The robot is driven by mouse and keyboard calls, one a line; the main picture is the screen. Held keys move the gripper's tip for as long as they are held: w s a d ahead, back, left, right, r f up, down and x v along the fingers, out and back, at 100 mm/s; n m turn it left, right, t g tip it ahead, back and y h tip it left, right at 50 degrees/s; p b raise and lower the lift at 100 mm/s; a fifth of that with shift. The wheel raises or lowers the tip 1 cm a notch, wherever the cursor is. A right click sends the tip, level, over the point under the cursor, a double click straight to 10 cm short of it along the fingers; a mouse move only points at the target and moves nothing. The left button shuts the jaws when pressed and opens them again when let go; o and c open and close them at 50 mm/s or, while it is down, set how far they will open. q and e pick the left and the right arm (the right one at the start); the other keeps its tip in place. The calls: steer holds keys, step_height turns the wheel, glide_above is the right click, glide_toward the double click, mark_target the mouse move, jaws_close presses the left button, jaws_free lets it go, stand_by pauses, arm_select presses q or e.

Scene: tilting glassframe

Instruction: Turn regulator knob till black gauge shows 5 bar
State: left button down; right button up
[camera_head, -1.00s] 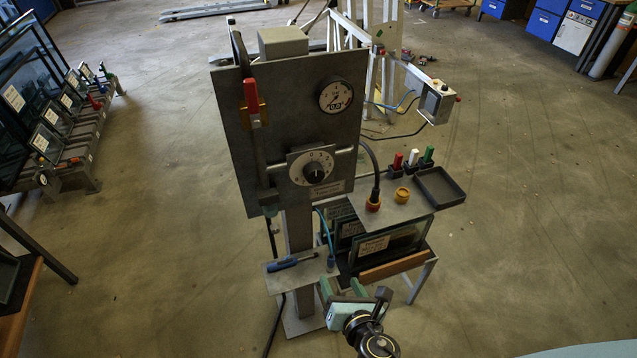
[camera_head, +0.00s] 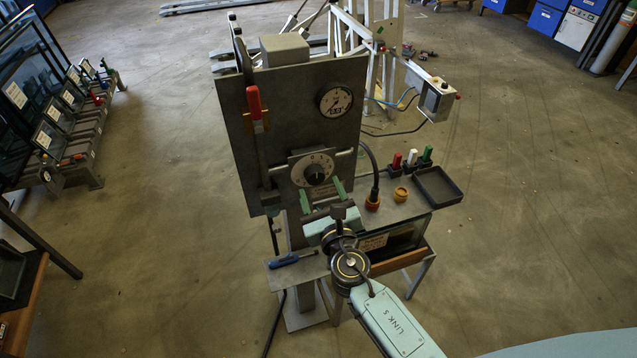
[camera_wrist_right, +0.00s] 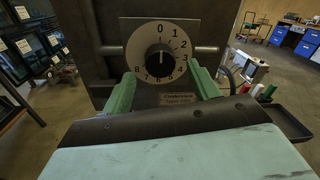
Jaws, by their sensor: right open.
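The regulator knob (camera_head: 314,174) is a black round knob on a pale numbered dial plate on the dark upright panel. In the right wrist view the knob (camera_wrist_right: 160,60) shows a white pointer line near 0. The black-rimmed gauge (camera_head: 336,101) is above and right of the knob; its reading is too small to tell. My right gripper (camera_head: 322,192) has green fingers spread open just below the dial. In the right wrist view the open fingers (camera_wrist_right: 163,92) stand to either side below the knob, apart from it and empty. My left gripper is out of view.
A red-handled lever (camera_head: 254,104) is on the panel's left. A blue-handled tool (camera_head: 290,258) lies on the small lower shelf.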

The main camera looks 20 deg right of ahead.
mark_target(315, 175)
steer(key=shift+w, duration=1.3)
steer(key=shift+c, duration=0.4)
steer(key=c, duration=0.9)
steer(key=shift+d, duration=0.1)
